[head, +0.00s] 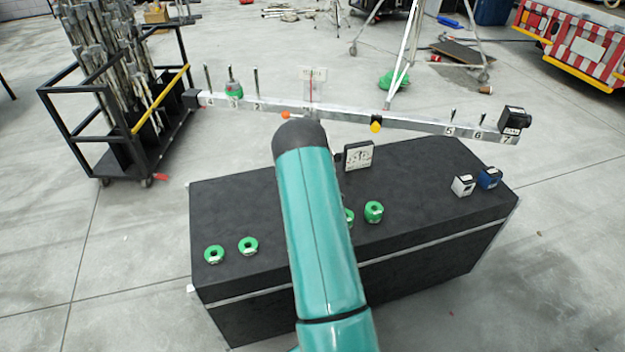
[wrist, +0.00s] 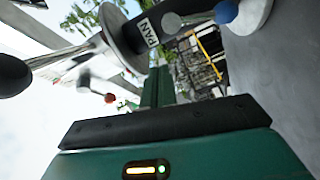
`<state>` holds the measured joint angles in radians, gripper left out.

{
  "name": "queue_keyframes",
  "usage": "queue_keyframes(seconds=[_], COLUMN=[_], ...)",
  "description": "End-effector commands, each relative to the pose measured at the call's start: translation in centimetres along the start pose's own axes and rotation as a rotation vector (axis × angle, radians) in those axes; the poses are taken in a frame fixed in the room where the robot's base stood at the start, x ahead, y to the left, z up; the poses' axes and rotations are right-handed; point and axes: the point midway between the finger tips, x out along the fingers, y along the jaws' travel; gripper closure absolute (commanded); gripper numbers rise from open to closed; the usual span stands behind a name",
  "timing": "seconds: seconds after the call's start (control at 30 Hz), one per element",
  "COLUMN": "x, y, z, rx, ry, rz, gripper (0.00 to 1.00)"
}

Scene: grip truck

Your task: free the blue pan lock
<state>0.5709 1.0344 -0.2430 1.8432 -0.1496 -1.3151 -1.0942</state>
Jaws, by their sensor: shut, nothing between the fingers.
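The blue knob of the pan lock (wrist: 225,12) is at the top of the wrist view, on a grey lever beside a black part marked PAN (wrist: 146,32). A pale round disc lies just right of the knob. My gripper (wrist: 158,86) shows in the wrist view as narrow dark green fingers, shut and empty. The fingers are below the knob in the picture and apart from it. A red knob (wrist: 109,98) and a black ball-ended handle (wrist: 14,75) are to the left. In the head view my arm hides the gripper, and I cannot make out the blue knob.
A long numbered beam (head: 420,126) stands above the black case (head: 240,205). Green ring weights (head: 374,212), a white block (head: 463,185), a blue block (head: 489,178) and a dial (head: 358,156) are on the case. A pole cart (head: 115,110) stands left; grey floor is clear in front.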

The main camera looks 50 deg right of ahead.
Motion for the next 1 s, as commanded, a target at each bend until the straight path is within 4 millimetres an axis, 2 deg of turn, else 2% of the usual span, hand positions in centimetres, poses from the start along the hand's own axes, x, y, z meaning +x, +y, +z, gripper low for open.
queue_keyframes(seconds=[0.07,0.4,0.6,0.77,1.0], x=[-1.1,-7.8,-9.7,-8.7,-4.1], y=[1.4,3.8,4.5,4.1,2.4], z=[-0.6,-2.1,-2.6,-1.9,0.7], rx=[0.000,0.000,0.000,0.018,0.145], ry=[0.001,0.000,0.000,-0.043,-0.276], rz=[0.002,-0.001,-0.001,-0.041,-0.208], gripper=[1.00,1.00,1.00,1.00,1.00])
